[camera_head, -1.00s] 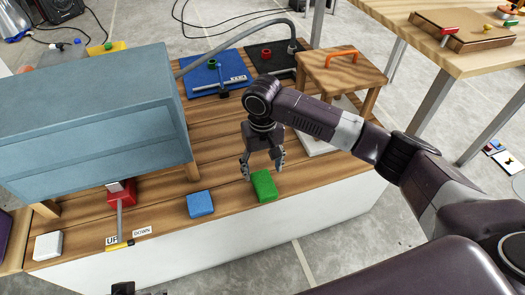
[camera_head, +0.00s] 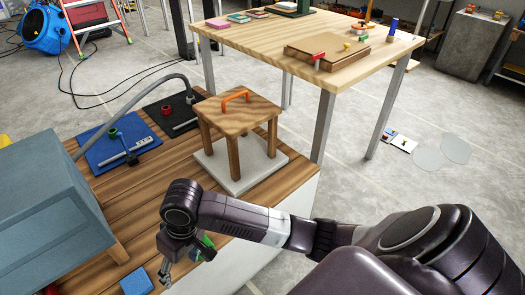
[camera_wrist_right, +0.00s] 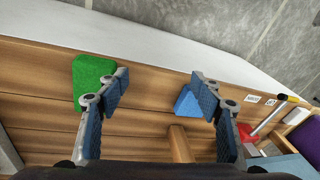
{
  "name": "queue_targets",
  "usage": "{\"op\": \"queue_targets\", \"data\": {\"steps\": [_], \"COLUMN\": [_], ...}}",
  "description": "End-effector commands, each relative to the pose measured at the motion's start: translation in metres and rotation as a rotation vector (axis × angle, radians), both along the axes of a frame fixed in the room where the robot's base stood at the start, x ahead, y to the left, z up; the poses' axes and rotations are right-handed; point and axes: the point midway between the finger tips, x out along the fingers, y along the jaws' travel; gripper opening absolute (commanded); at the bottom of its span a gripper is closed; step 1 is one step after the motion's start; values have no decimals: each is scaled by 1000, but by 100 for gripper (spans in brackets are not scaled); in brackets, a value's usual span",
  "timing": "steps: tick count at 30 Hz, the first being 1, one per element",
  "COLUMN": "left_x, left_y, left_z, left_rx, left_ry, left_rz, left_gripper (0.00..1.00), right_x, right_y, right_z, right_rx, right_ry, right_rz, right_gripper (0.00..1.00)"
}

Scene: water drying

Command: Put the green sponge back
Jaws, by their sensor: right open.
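The green sponge (camera_head: 207,241) lies on the wooden bench top near its front edge, partly hidden by my right gripper in the head view. In the right wrist view the green sponge (camera_wrist_right: 88,72) lies beside the left finger, outside the jaws, with the finger overlapping part of it. My right gripper (camera_wrist_right: 160,84) is open and empty, its fingers pointing down toward the bench; it also shows in the head view (camera_head: 187,266). Whether a finger touches the sponge, I cannot tell. My left gripper is out of view.
A blue sponge (camera_head: 136,281) lies on the bench; it also shows between the fingers (camera_wrist_right: 186,101) in the wrist view. A small wooden stand with an orange handle (camera_head: 238,110) stands on a pale slab (camera_head: 208,168). A grey-blue cabinet (camera_head: 45,225) is at left. A table (camera_head: 250,42) stands behind.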

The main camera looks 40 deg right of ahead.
Motion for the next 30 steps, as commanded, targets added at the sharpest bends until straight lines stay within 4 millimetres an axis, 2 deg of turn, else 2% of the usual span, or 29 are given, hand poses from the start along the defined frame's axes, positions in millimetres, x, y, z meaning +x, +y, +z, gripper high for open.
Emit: {"op": "queue_targets", "data": {"steps": [1, 3, 5, 8, 18, 23, 30], "left_x": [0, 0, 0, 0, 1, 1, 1], "left_y": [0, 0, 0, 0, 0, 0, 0], "left_z": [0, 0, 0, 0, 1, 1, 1], "left_rx": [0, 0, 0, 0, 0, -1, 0], "left_ry": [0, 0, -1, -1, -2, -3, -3], "left_rz": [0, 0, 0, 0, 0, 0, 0], "left_gripper": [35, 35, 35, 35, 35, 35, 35], "right_x": [-17, -33, -46, -69, -149, -166, -168], "right_y": [7, 9, 6, -8, -108, -132, -135], "right_z": [-8, -14, -18, -24, -31, -29, -29], "right_rx": [34, 62, 77, 79, -109, -170, -177], "right_ry": [-14, -47, -79, -125, -202, -204, -205], "right_rz": [9, 14, 7, -21, -135, -149, -149], "right_gripper": [60, 60, 60, 60, 60, 60, 60]}}
